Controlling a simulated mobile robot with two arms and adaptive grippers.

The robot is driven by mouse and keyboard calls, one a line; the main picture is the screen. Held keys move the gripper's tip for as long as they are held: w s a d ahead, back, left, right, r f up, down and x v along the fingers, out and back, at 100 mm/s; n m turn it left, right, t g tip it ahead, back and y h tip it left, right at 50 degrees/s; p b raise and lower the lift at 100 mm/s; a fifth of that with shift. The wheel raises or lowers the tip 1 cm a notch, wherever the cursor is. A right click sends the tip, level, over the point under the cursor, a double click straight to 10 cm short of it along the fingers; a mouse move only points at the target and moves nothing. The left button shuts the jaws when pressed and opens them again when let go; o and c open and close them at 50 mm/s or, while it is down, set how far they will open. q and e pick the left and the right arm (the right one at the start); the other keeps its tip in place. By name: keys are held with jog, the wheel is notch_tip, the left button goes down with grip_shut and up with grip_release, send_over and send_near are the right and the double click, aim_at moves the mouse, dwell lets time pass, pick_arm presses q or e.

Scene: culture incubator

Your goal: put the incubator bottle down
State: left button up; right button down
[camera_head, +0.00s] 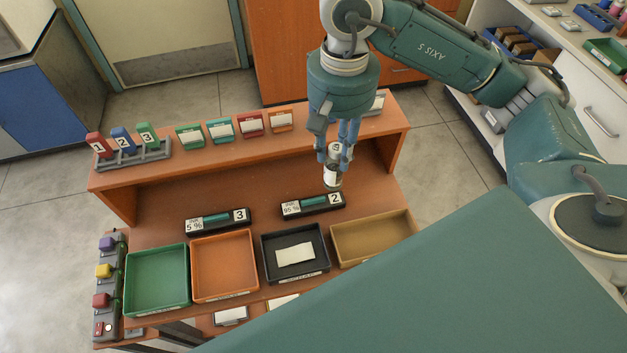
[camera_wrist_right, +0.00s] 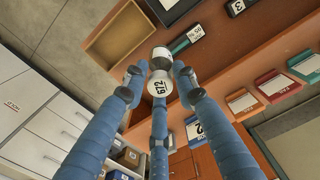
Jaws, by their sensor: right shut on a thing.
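My right gripper (camera_head: 335,156) comes down from above over the brown desk (camera_head: 270,188), its blue fingers closed around the incubator bottle (camera_head: 332,178). The bottle is small and roughly upright, with a white cap or top, a pale label and a dark part. In the right wrist view the bottle (camera_wrist_right: 161,62) sits between the three fingertips of the right gripper (camera_wrist_right: 160,78), with a white round face bearing dark digits toward the camera. I cannot tell whether its base touches the desk. My left gripper is not in view.
A green tray (camera_head: 157,307), an orange tray (camera_head: 224,294), a black tray (camera_head: 317,272) and a tan tray (camera_head: 408,226) line the front. A raised shelf (camera_head: 240,155) runs along the back.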

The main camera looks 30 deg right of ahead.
aim_at(335, 173)
notch_tip(335, 173, down, 7)
jog(key=shift+s+r+p, duration=0.1)
jog(key=shift+s+p, duration=0.05)
jog(key=shift+p, duration=0.65)
notch_tip(335, 173, down, 7)
jog(key=shift+r+p, duration=0.1)
jog(key=shift+p, duration=0.65)
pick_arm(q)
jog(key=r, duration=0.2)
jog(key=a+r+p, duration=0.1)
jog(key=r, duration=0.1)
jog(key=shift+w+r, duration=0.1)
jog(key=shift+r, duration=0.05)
pick_arm(e)
notch_tip(335, 173, down, 5)
jog(key=shift+f, duration=0.2)
jog(key=c, duration=1.4)
grip_release()
jog(key=shift+r, duration=0.1)
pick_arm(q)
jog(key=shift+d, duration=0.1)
pick_arm(e)
jog(key=shift+o, duration=0.2)
